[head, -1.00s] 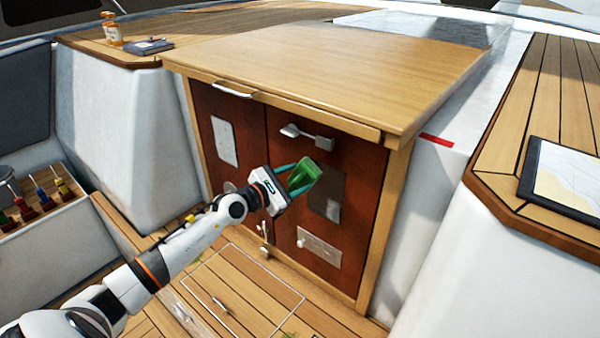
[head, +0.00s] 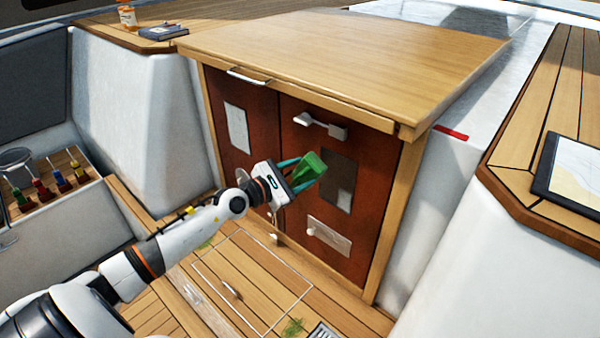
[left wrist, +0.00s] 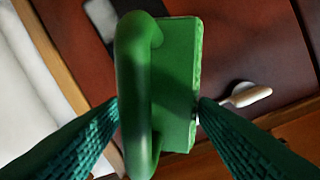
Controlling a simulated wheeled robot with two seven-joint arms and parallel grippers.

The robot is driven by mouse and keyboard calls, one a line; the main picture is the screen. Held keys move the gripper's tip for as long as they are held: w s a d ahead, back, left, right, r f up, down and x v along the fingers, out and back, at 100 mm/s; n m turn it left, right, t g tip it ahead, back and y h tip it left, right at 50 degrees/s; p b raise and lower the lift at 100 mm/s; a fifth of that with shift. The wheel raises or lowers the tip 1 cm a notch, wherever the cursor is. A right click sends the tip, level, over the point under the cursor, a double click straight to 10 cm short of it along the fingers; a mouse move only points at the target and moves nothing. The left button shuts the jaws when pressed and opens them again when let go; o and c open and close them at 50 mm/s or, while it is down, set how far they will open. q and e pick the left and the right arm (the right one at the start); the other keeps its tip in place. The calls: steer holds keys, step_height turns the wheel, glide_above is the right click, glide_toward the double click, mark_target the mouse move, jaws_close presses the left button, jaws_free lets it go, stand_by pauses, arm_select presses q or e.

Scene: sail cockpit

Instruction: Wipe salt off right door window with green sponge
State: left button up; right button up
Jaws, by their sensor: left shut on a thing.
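My left gripper (head: 294,178) is shut on the green sponge (head: 309,170), which has a handle. In the left wrist view the sponge (left wrist: 172,85) sits between my two teal fingers, its handle side toward the camera. The right door (head: 370,180) is reddish brown and closed. Its dark window (head: 338,170) is just right of the sponge, with a pale patch at its lower right. The sponge overlaps the window's left side in the head view; I cannot tell whether they touch. The left door's window (head: 237,128) looks pale. My right gripper is not in view.
A latch handle (head: 320,125) sticks out above the right window, and a pale plate with a knob (head: 328,236) is below it. A wooden top (head: 340,65) overhangs the doors. A rack of coloured-handled tools (head: 50,185) stands at left.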

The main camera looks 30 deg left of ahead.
arm_select(q)
steer(key=d+f+b, duration=0.3)
steer(key=f+b, duration=0.4)
steer(key=f, duration=0.3)
steer(key=d+f+b, duration=0.3)
steer(key=f+b, duration=0.3)
steer(key=f, duration=0.3)
steer(key=w+b, duration=0.1)
steer(key=w, duration=0.5)
steer(key=shift+d, duration=0.4)
steer(key=shift+b+x, duration=0.55)
steer(key=shift+x, duration=0.55)
steer(key=shift+a+r, duration=0.1)
steer(key=shift+a, duration=0.05)
